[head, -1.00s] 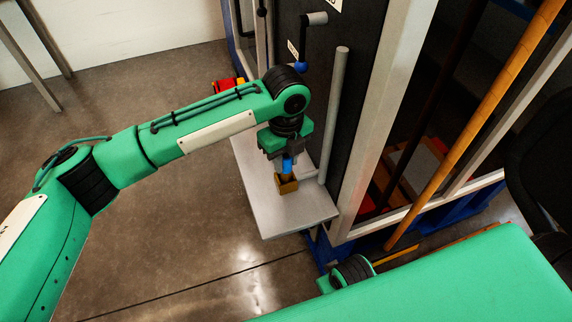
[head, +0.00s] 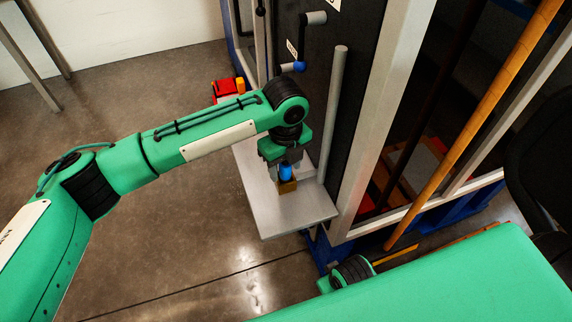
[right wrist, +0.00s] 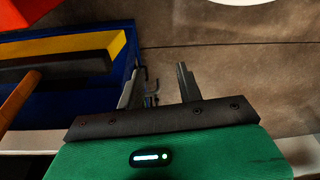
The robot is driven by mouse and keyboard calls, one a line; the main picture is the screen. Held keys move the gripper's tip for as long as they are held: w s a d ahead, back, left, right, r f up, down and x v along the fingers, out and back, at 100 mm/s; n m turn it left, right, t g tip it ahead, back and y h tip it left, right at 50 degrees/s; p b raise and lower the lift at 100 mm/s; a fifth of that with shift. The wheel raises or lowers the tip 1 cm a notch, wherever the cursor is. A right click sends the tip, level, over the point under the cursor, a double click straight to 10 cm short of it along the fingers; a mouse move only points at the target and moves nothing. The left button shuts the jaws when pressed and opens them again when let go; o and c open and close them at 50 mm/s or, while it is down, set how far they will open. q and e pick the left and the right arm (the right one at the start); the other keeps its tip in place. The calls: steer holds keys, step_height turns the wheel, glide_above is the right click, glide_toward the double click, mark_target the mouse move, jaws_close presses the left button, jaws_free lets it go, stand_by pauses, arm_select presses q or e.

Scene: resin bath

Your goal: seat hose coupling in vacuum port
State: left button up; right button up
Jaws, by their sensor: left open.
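The blue hose coupling (head: 286,172) stands about upright in the head view, its lower end at the brass-coloured vacuum port (head: 287,187) on the grey shelf (head: 300,212). The port hides that end, so I cannot tell how deep it sits. My left gripper (head: 286,164) points down over the coupling, open, with its fingers around or just beside the coupling's top. My right gripper (right wrist: 160,85) shows in the right wrist view with its two fingers apart and nothing between them.
A grey upright post (head: 334,115) stands at the shelf's back edge, close to my left gripper. A dark cabinet panel with a blue-knobbed handle (head: 300,66) rises behind. A copper-coloured pole (head: 470,125) leans at right. Floor left of the shelf is clear.

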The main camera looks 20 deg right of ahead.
arm_select(q)
step_height(320, 180, up, 4)
steer(key=shift+r, duration=0.25)
step_height(320, 180, up, 8)
steer(key=shift+f+p, duration=0.2)
steer(key=shift+p, duration=0.2)
arm_select(e)
steer(key=shift+f, duration=0.6)
steer(key=shift+a+r, duration=0.15)
